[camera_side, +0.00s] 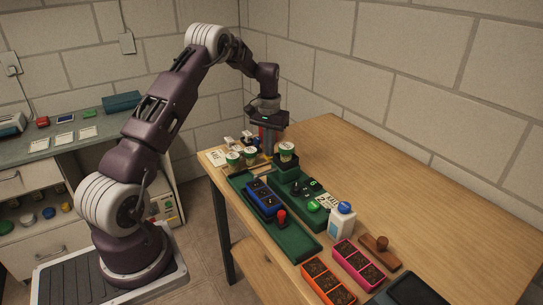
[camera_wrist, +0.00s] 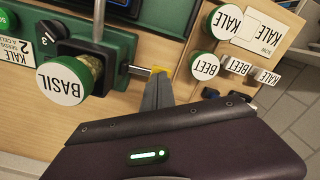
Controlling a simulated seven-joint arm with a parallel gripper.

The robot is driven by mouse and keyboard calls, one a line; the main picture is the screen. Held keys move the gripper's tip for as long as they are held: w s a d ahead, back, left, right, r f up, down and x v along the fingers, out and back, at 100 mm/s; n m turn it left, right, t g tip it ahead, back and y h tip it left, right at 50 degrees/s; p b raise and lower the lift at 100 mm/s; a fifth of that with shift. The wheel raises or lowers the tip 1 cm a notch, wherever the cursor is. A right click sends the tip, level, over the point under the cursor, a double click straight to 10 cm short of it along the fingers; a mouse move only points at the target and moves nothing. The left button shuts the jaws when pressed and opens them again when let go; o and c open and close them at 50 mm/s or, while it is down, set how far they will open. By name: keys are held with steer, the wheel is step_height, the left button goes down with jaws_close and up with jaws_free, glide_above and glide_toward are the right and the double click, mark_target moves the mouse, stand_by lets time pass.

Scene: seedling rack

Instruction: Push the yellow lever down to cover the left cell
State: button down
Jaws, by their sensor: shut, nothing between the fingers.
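The yellow lever (camera_wrist: 161,71) shows in the wrist view as a small yellow tip on a thin metal rod by the green rack's edge. My gripper (camera_wrist: 157,82) is shut and empty, its fingertips right at the yellow tip; I cannot tell if they touch. In the side view my gripper (camera_side: 269,152) points down at the rack's far end, and the lever is too small to make out. A blue tray of soil cells (camera_side: 253,186) sits in the long green rack (camera_side: 299,243). I cannot tell the cover over its left cell.
A basil jar (camera_wrist: 62,82) stands close beside the fingers on a green unit with knobs. Jars marked beet (camera_wrist: 202,66) and kale (camera_wrist: 222,22) stand on the other side. A white bottle (camera_side: 341,222), pink tray (camera_side: 351,258) and orange tray (camera_side: 320,275) are nearer the side camera.

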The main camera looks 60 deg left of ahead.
steer(key=shift+f, duration=0.55)
steer(key=shift+r, duration=3.8)
